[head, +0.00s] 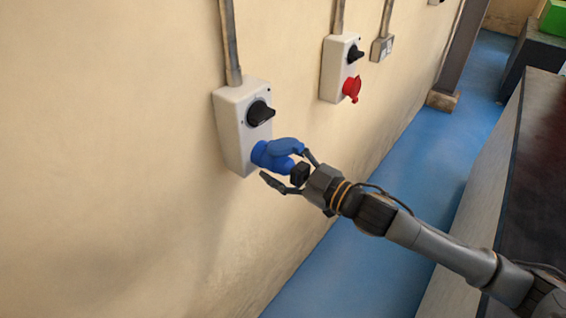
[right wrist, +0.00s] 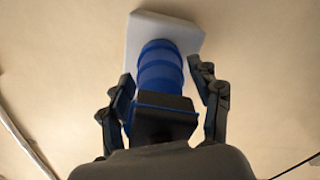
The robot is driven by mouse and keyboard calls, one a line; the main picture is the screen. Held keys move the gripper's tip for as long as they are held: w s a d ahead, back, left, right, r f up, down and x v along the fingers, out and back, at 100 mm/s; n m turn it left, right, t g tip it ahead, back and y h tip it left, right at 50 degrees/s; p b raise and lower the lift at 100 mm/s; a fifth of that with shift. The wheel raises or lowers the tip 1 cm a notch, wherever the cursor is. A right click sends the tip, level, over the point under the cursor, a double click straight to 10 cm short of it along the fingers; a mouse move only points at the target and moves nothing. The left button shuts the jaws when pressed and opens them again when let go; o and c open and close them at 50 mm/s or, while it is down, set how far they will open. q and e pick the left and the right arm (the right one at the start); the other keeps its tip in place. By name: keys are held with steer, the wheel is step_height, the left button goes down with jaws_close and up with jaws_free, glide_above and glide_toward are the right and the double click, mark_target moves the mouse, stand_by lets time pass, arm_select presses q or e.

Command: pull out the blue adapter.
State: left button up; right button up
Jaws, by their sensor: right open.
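The blue adapter (head: 281,152) is in the lower front of a white switch box (head: 232,127) on the wall. It points out from the box toward my right gripper. My right gripper (head: 284,169) is open, with one finger above and one below the adapter's outer end. In the right wrist view, the blue adapter (right wrist: 160,75) stands between the two open fingers of my right gripper (right wrist: 163,110). A gap shows beside the right finger; the left finger is close to the adapter, and I cannot tell whether it touches. My left gripper is not in view.
The box has a black rotary knob (head: 260,113) above the adapter. A second white box (head: 341,68) with a red socket (head: 352,89) is farther along the wall. A dark-topped bench (head: 530,170) stands at the right. Blue floor (head: 420,165) lies clear between.

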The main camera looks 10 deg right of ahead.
mark_target(306, 177)
steer(key=shift+c, duration=0.4)
steer(key=c, duration=1)
steer(key=shift+s+d+f, duration=0.1)
steer(key=shift+s+d, duration=0.05)
steer(key=shift+v, duration=0.9)
steer(key=shift+s+d, duration=0.1)
steer(key=shift+s+d, duration=0.25)
steer(key=shift+s, duration=0.1)
steer(key=shift+s+d, duration=0.35)
steer(key=shift+b+v, duration=0.5)
steer(key=shift+v, duration=1.5)
